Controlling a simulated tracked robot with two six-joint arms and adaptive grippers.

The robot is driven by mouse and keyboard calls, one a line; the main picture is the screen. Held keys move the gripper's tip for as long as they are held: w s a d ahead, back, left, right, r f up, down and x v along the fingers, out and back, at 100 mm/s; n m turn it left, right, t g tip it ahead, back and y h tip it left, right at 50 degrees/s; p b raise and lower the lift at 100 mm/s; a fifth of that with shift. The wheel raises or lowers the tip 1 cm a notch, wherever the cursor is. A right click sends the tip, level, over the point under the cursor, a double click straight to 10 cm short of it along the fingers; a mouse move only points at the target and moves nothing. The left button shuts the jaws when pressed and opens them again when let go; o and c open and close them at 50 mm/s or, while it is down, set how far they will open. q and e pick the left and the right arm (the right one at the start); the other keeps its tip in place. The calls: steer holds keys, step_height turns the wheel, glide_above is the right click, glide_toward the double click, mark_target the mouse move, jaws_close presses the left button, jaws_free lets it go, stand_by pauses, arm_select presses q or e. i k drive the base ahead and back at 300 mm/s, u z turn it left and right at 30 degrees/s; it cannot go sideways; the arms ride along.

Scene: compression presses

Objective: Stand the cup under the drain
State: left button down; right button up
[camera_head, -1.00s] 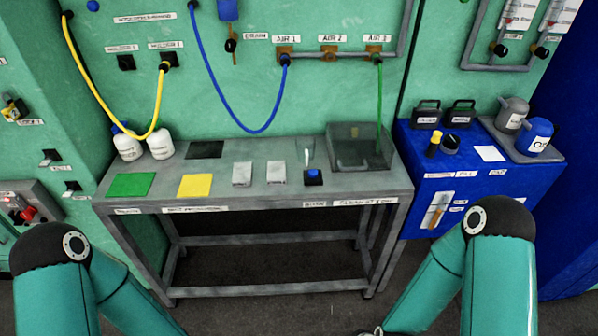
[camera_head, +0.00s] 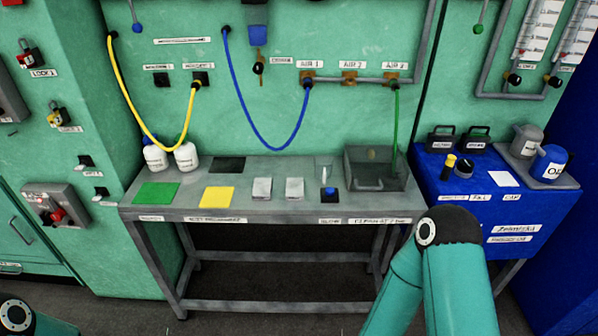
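A small clear cup (camera_head: 323,170) stands upright at the back of the grey bench, left of the grey sink-like tank. The drain (camera_head: 260,79) is a short brass outlet with a black knob, under a blue filter bowl (camera_head: 258,33) on the green wall. A label beside it reads DRAIN. The drain is above the bench, to the left of the cup, and the cup is not under it. Neither gripper is in view; only upper links of my arms show at the lower left and lower right.
The grey bench (camera_head: 290,214) carries a green mat (camera_head: 156,192), a yellow mat (camera_head: 217,197), white bottles (camera_head: 186,157), two grey blocks and a blue-buttoned block (camera_head: 329,194). The tank (camera_head: 378,182) is at its right. A blue hose (camera_head: 270,143) hangs near the drain.

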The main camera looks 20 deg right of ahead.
mark_target(271, 164)
steer(key=u, duration=0.15)
steer(key=i, duration=1)
steer(key=z, duration=0.05)
